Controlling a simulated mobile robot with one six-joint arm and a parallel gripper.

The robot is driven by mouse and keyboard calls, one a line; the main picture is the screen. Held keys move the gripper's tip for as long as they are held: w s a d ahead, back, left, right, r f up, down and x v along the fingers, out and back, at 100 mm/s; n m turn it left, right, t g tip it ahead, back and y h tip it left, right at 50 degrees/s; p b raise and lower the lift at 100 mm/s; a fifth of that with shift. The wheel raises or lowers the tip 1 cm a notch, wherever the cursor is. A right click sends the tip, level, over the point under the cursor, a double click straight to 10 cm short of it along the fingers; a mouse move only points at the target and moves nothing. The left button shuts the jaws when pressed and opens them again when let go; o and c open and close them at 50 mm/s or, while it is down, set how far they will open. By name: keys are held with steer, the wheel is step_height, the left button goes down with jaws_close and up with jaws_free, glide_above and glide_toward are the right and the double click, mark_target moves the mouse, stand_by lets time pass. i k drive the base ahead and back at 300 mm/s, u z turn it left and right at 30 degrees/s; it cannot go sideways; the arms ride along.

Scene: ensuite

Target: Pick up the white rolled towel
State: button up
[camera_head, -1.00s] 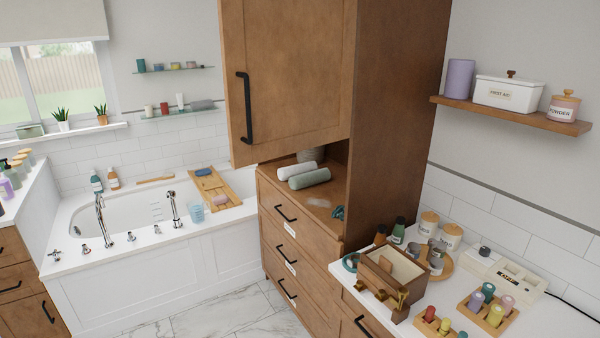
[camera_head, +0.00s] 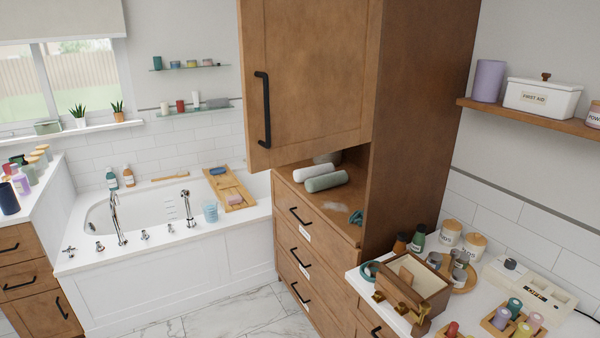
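The white rolled towel (camera_head: 314,171) lies on the open shelf (camera_head: 350,225) of the tall wooden cabinet, below the upper door. A grey-green rolled towel (camera_head: 327,182) lies right in front of it and hides part of its near side. The two rolls lie side by side and look close to touching. My gripper is not in view.
The upper cabinet door (camera_head: 308,80) stands above and left of the shelf, with a black handle. A teal item (camera_head: 356,217) lies on the shelf's right. The counter (camera_head: 398,318) at right is crowded with a wooden box (camera_head: 428,284) and jars. Marble floor (camera_head: 250,312) is clear.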

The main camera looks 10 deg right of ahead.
mark_target(299, 175)
steer(key=u, duration=0.45)
steer(key=i, duration=0.5)
steer(key=u, duration=0.9)
steer(key=i, duration=1.6)
steer(key=z, duration=0.45)
steer(key=i, duration=0.9)
steer(key=z, duration=0.45)
